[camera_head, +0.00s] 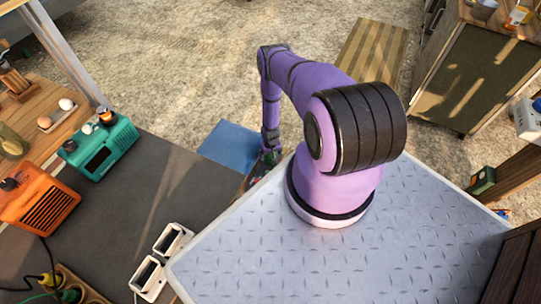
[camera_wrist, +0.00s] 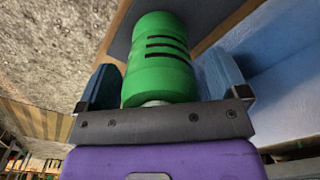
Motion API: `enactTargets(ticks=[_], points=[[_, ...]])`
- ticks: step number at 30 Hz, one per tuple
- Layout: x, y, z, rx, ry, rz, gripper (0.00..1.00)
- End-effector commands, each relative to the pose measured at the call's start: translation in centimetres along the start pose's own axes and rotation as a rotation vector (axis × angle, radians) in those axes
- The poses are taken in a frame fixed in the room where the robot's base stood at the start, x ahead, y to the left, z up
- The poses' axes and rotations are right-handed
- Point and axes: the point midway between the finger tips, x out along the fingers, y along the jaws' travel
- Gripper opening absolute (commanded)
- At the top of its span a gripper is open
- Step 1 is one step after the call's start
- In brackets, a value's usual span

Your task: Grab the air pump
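A green cylinder with black slots (camera_wrist: 160,60), which looks like the air pump, is between the two blue-grey fingers of my gripper (camera_wrist: 163,78) in the wrist view. Its near end is close to the dark palm bar, with a pale piece between. The fingers flank it closely on both sides; whether they press on it I cannot tell. In the head view my gripper (camera_head: 268,155) reaches down just beyond the far edge of the metal plate, with a small bit of green by it. Most of the cylinder is hidden there.
My arm rises over the diamond-plate metal surface (camera_head: 240,260). A teal device (camera_head: 100,148) and an orange device (camera_head: 38,205) stand at left. A white two-part unit (camera_head: 160,262) is by the plate's left edge. A blue panel (camera_head: 228,145) lies beyond, with open gravel behind.

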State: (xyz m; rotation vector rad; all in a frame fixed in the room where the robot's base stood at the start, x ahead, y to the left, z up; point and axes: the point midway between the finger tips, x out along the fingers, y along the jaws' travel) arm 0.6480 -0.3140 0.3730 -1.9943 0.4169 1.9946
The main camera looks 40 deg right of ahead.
Motion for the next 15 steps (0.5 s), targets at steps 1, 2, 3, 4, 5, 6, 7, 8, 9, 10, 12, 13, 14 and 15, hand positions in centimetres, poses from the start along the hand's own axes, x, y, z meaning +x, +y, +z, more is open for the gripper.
enactTargets(ticks=[1, 2, 3, 4, 5, 6, 7, 8, 9, 10, 12, 13, 14, 15], points=[[-0.01, 0.0, 0.0, 0.0, 0.0, 0.0, 0.81], [-0.01, 0.0, 0.0, 0.0, 0.0, 0.0, 0.74], [-0.01, 0.0, 0.0, 0.0, 0.0, 0.0, 0.65], [-0.01, 0.0, 0.0, 0.0, 0.0, 0.0, 0.58], [-0.01, -0.01, 0.0, 0.0, 0.0, 0.0, 0.51], [-0.02, -0.01, 0.0, 0.0, 0.0, 0.0, 0.42], [-0.02, -0.01, 0.0, 0.0, 0.0, 0.0, 0.35], [-0.02, -0.01, -0.01, 0.0, 0.0, 0.0, 0.3], [-0.03, 0.0, -0.03, 0.0, 0.0, 0.0, 0.25], [-0.03, -0.01, -0.03, 0.0, 0.0, 0.0, 0.25], [-0.04, -0.01, -0.03, 0.0, 0.0, 0.0, 0.25], [-0.04, -0.01, -0.03, 0.0, 0.0, 0.0, 0.25], [-0.05, -0.01, -0.04, 0.0, 0.001, 0.0, 0.25], [-0.08, -0.01, -0.04, 0.0, 0.001, 0.0, 0.25]])
